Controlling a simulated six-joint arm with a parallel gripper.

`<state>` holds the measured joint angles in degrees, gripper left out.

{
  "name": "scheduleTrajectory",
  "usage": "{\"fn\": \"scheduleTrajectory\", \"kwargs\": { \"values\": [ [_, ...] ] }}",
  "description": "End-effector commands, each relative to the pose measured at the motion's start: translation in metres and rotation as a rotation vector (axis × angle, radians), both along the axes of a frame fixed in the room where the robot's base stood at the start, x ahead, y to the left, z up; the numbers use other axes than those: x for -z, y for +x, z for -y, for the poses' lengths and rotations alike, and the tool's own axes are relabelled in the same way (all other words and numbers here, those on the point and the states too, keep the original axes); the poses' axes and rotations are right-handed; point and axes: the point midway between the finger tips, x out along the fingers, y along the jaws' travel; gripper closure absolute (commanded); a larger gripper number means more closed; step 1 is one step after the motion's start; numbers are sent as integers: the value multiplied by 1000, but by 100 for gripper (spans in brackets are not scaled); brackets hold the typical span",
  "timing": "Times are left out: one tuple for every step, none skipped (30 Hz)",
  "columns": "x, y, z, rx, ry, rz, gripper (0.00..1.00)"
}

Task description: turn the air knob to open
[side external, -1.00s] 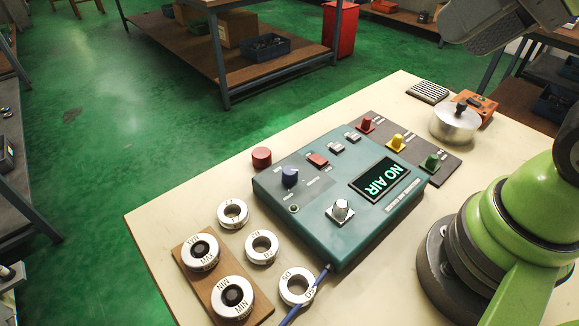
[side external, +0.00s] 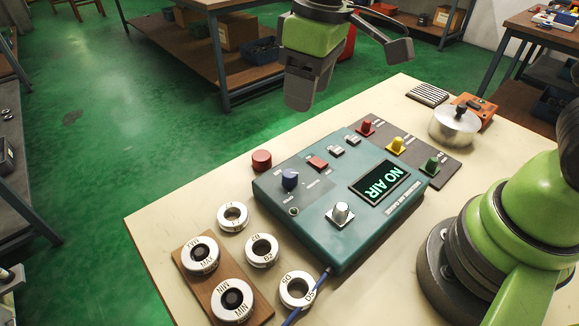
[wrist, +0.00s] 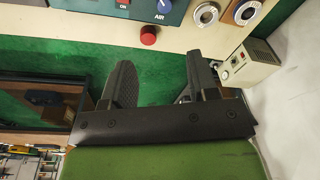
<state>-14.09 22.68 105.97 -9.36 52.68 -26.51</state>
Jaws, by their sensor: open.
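The air knob (side external: 290,179) is a blue knob on the left part of a teal control box (side external: 340,232). In the wrist view the blue knob (wrist: 165,18), with AIR printed below it, shows at the top edge, partly cut off. The box's display (side external: 378,181) reads NO AIR. My gripper (side external: 304,92) hangs in the air beyond the table's far edge, apart from the knob and touching nothing. In the wrist view its two dark fingers (wrist: 158,72) are spread with nothing between them.
A red round button (side external: 262,158) stands beside the box. A silver knob (side external: 341,212) and a red switch (side external: 317,163) are on the box. Red, yellow and green knobs (side external: 397,146) stand behind it. Steel rings (side external: 262,250) and a wooden ring board (side external: 222,283) lie in front left.

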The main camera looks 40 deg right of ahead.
Motion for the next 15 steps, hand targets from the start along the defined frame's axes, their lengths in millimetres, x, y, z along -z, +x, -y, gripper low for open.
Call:
{"fn": "scheduleTrajectory", "kwargs": {
  "values": [
    [17, 6, -6, -45, -17, -32, 46],
    [24, 8, -8, -70, -26, -46, 46],
    [33, 11, -11, -100, -36, -60, 46],
    [39, 12, -13, -119, -41, -70, 46],
    [45, 13, -15, -135, -47, -79, 46],
    [50, 15, -16, -153, -52, -87, 46],
    [53, 15, -17, -163, -55, -92, 46],
    [56, 16, -18, -170, -57, -97, 46],
    [59, 16, -19, -177, -60, -100, 46],
    [62, 16, -19, -180, -61, -101, 46],
    [65, 16, -19, -182, -61, -102, 46],
    [68, 16, -19, -183, -62, -103, 46],
    [72, 16, -19, -183, -62, -104, 46],
    [77, 16, -19, -182, -62, -105, 46],
    [83, 15, -19, -182, -62, -105, 46]
  ]
}}
